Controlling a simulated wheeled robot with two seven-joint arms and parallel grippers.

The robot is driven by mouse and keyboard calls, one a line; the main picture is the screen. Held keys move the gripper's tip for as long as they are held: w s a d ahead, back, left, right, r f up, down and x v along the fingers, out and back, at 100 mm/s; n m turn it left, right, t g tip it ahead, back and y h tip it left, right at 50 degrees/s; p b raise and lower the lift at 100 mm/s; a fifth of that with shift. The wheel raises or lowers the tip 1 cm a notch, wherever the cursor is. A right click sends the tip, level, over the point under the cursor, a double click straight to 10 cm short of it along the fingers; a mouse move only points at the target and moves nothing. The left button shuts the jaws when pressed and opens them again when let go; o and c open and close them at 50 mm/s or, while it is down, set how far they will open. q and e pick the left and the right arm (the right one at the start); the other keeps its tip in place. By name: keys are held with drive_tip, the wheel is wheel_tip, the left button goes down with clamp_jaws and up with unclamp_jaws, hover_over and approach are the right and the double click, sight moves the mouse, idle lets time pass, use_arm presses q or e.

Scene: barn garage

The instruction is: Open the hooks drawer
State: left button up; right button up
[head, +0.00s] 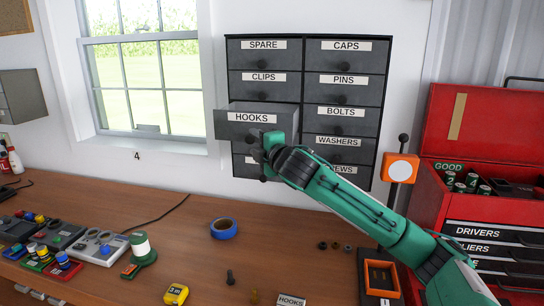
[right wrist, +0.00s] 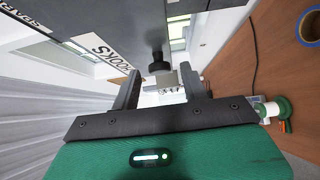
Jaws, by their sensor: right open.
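The hooks drawer (head: 228,128) is in the left column of the dark grey wall cabinet, labelled HOOKS. It stands out from the cabinet, partly open, and the top of its inside shows. My left gripper is in neither view.
The cabinet (head: 308,38) holds other closed drawers with round knobs. A red toolbox (head: 437,190) stands to the right. The wooden bench (head: 190,260) below carries blue tape (head: 223,228), a green spool (head: 141,248) and small parts. A window (head: 145,80) is at left.

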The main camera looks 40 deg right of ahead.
drive_tip(key=s+a+b, duration=0.1)
drive_tip(key=s+b, duration=0.3)
drive_tip(key=s, duration=0.7)
drive_tip(key=shift+s, duration=0.25)
